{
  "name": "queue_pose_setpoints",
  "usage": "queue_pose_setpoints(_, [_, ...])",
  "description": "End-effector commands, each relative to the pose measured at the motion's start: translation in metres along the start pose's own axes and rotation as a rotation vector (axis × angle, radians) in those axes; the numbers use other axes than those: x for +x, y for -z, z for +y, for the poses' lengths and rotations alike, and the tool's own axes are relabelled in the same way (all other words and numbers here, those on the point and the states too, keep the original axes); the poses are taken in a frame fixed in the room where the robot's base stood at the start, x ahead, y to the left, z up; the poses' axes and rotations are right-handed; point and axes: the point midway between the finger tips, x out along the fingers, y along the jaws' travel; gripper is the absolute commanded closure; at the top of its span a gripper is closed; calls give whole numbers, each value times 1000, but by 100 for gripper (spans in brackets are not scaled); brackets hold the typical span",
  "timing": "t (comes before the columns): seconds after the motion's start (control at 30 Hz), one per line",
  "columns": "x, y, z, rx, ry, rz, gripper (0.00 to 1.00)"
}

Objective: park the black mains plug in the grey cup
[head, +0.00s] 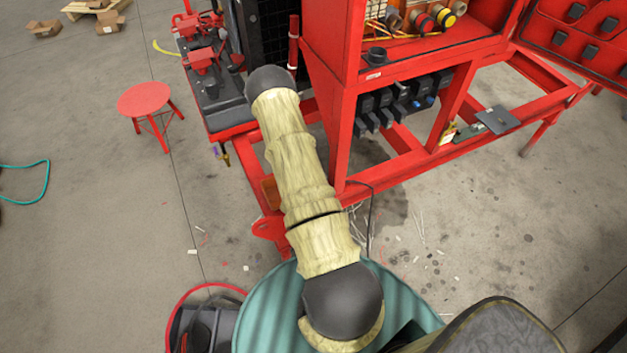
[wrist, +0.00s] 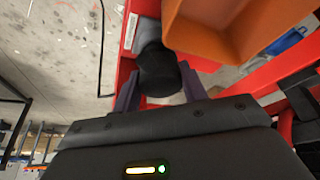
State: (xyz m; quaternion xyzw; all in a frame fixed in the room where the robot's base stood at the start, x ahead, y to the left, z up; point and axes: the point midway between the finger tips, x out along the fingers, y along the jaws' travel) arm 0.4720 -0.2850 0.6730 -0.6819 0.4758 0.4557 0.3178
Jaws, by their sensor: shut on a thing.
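In the wrist view my gripper (wrist: 160,92) is shut on the black mains plug (wrist: 159,72), one finger on each side of it. Just beyond the plug is a grey rounded part (wrist: 149,32) against the red frame, which looks like the grey cup. The plug overlaps its near end in the picture. I cannot tell whether the plug is inside it, touching it or only in front of it. In the head view my arm hides the gripper, the plug and the cup.
An orange bin (wrist: 225,30) stands close to the right of the plug; its edge shows in the head view (head: 270,193). A black cable (wrist: 101,72) hangs at the left. The red skid frame (head: 405,165) surrounds this area. A red stool (head: 144,100) stands on open floor at the left.

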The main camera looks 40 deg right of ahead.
Motion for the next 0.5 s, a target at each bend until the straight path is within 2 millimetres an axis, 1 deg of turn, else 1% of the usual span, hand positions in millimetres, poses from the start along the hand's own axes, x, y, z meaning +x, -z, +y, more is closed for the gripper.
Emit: queue_pose_setpoints(0.5, [8,-3,0,0,0,0,85])
